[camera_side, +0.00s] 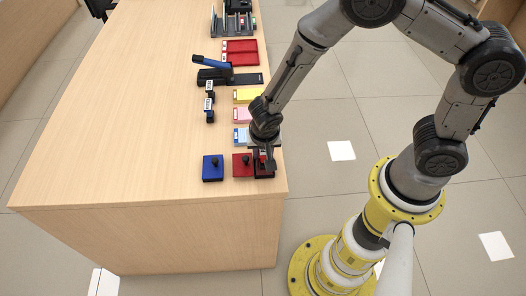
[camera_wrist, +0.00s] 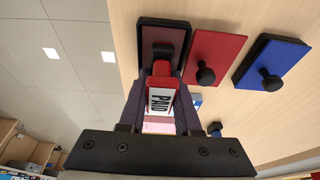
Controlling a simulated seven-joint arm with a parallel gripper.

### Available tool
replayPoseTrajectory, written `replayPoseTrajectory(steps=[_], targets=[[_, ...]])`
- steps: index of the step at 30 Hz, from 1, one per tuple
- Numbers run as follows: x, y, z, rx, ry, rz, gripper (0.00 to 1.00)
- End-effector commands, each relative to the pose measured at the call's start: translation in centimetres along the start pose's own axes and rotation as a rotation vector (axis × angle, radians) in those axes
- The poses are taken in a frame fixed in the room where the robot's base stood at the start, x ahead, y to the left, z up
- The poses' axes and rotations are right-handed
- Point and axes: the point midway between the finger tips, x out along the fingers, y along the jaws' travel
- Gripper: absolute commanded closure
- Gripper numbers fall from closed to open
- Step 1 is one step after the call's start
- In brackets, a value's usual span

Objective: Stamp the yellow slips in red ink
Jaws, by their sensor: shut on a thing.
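My gripper (camera_side: 263,158) is shut on a red stamp labelled PAID (camera_wrist: 161,92), held between the fingers in the wrist view. The stamp is over the open red ink pad (camera_wrist: 177,36), in a dark case at the counter's front right corner; whether it touches the pad I cannot tell. The pad's red lid (camera_wrist: 217,52) with a black knob lies beside it, and shows in the side view (camera_side: 238,160). The yellow slips (camera_side: 246,96) lie in a stack farther back along the right edge, behind the pink and blue slips.
A blue ink pad (camera_side: 213,174) with its knobbed lid on sits left of the red lid. Pink slips (camera_side: 242,115), blue slips (camera_side: 239,136), other stamps (camera_side: 209,103), a blue-handled device (camera_side: 213,64) and a red tray (camera_side: 240,57) line the right side. The counter's left (camera_side: 120,120) is clear.

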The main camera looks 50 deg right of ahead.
Motion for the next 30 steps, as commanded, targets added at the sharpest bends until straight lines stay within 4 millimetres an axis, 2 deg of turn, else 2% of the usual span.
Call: replayPoseTrajectory(steps=[8,30], targets=[[0.1,0.1,0.1,-0.001,-0.003,0.004,1.00],[-5.0,0.0,-1.5,0.000,0.000,0.001,1.00]])
